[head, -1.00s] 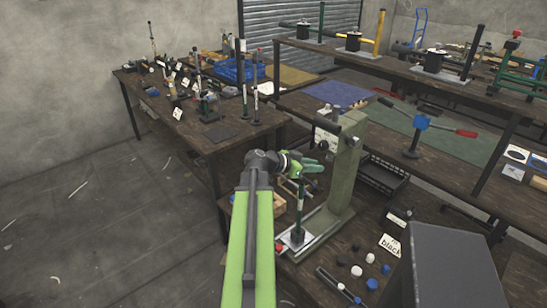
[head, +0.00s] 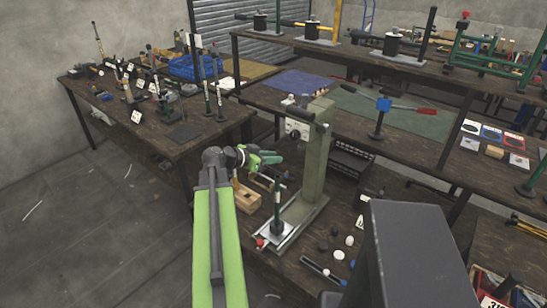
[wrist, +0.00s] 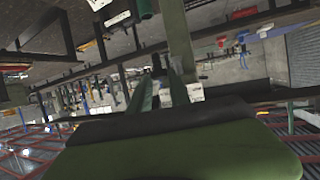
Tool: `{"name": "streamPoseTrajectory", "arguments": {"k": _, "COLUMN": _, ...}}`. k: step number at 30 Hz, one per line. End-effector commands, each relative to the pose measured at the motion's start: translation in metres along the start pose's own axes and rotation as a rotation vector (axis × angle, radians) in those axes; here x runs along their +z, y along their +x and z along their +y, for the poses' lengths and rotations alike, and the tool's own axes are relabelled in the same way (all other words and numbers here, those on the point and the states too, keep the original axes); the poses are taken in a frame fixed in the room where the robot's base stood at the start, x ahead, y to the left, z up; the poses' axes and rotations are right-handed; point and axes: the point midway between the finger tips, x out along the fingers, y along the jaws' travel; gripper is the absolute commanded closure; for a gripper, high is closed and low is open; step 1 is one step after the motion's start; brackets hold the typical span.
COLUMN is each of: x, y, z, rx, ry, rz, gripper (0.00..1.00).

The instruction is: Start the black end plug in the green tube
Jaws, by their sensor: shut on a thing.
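The green tube (head: 277,212) stands upright on the base plate of a grey-green press (head: 315,165) in the head view. My gripper (head: 272,158) is just above the tube's top and slightly left of it, apart from it as far as I can tell. In the wrist view my gripper (wrist: 158,78) is shut on a small dark thing (wrist: 157,62) at its fingertips, seemingly the black end plug; its shape is unclear. A dark green cylinder at the top of the wrist view (wrist: 146,8) may be the tube.
Loose black plugs (head: 323,246), white plugs (head: 338,254) and a blue plug (head: 338,282) lie right of the press. A wooden box (head: 246,198) stands left of it. A black tray (head: 352,160) is behind. A dark grey block (head: 415,255) fills the lower right.

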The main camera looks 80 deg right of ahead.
Motion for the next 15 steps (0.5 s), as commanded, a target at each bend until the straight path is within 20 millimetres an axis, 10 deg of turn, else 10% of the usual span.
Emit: {"name": "streamPoseTrajectory", "arguments": {"k": 15, "x": 0.043, "y": 0.019, "z": 0.001, "rx": 0.002, "ry": 0.001, "rz": 0.0, "gripper": 1.0}}
